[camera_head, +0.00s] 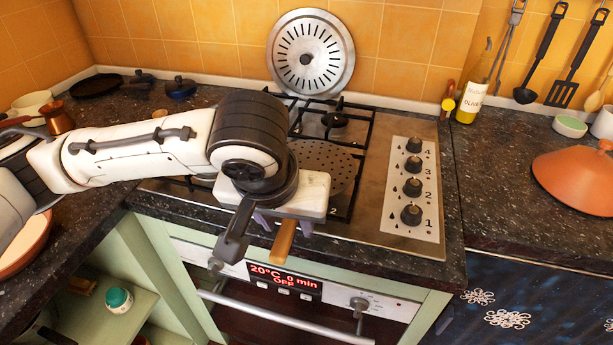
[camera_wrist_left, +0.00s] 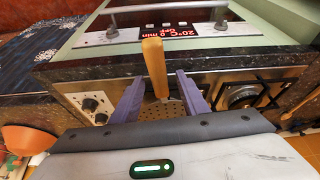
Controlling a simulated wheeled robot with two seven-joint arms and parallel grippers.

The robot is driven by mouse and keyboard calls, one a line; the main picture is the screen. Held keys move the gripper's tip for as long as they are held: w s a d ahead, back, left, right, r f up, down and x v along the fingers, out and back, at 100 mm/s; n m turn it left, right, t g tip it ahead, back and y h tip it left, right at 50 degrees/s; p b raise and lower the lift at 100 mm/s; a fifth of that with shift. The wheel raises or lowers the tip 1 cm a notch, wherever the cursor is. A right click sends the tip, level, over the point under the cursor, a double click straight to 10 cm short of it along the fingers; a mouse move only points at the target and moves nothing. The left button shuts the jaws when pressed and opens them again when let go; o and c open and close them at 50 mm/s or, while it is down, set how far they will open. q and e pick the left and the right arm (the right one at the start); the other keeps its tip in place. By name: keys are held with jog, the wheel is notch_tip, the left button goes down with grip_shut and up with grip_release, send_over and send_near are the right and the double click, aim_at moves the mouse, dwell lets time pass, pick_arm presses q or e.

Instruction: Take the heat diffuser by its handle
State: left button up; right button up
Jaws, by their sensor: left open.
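The heat diffuser (camera_head: 335,163) is a round perforated metal disc lying on the hob, partly hidden by my left arm. Its wooden handle (camera_head: 284,241) points over the front edge of the counter. My left gripper (camera_head: 284,226) is open above the handle, pointing down. In the left wrist view the handle (camera_wrist_left: 154,62) runs between the two purple fingers (camera_wrist_left: 160,86), with a gap on each side. The perforated disc (camera_wrist_left: 160,111) shows behind them. I cannot tell how far the fingertips are above the handle. My right gripper is not in view.
Pan-support grates (camera_head: 366,150) lie around the disc, and the knob panel (camera_head: 411,190) is to its right. The oven front with its bar handle (camera_head: 285,318) is below. A round slotted metal disc (camera_head: 311,52) leans on the tiled wall. An orange lid (camera_head: 575,180) stands at right.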

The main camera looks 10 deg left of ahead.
pick_arm(q)
grip_shut()
